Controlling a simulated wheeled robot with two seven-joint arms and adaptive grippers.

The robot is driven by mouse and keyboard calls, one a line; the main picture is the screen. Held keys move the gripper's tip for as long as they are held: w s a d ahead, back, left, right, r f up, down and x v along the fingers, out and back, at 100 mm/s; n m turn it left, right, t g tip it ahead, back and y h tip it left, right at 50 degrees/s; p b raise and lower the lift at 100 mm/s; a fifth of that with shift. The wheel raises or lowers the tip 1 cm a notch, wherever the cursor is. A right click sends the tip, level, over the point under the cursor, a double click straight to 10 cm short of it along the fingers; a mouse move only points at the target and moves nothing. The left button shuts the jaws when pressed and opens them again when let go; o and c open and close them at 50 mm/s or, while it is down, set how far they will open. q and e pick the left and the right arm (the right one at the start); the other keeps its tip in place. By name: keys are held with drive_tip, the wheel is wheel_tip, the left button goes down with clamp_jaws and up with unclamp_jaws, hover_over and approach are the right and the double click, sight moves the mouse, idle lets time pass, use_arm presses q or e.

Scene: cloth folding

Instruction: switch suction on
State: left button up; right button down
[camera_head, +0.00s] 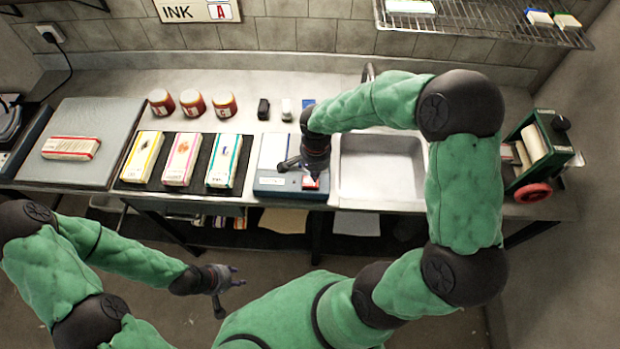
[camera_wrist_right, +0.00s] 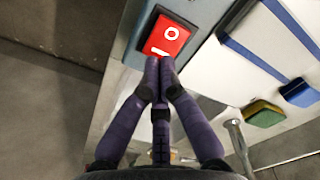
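The suction unit is a blue-grey box with a pale top (camera_head: 270,153), standing left of the sink. Its red rocker switch (camera_head: 311,182) is at the front right corner. In the right wrist view the switch (camera_wrist_right: 167,37) shows a white O and a white line, in a black frame. My right gripper (camera_head: 303,166) is above the box near the switch. In the wrist view its fingertips (camera_wrist_right: 160,66) are together, empty, at the line end of the switch. I cannot tell whether they touch it. My left gripper (camera_head: 236,276) is open and empty, away from the counter.
The sink (camera_head: 380,170) is right of the box. Several jars (camera_head: 194,103) are behind. A roller press (camera_head: 541,150) stands at the right end.

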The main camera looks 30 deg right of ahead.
drive_tip(key=shift+r+p, duration=1.4)
drive_tip(key=shift+r, duration=1.1)
use_arm(q)
wheel_tip(320, 180, up, 3)
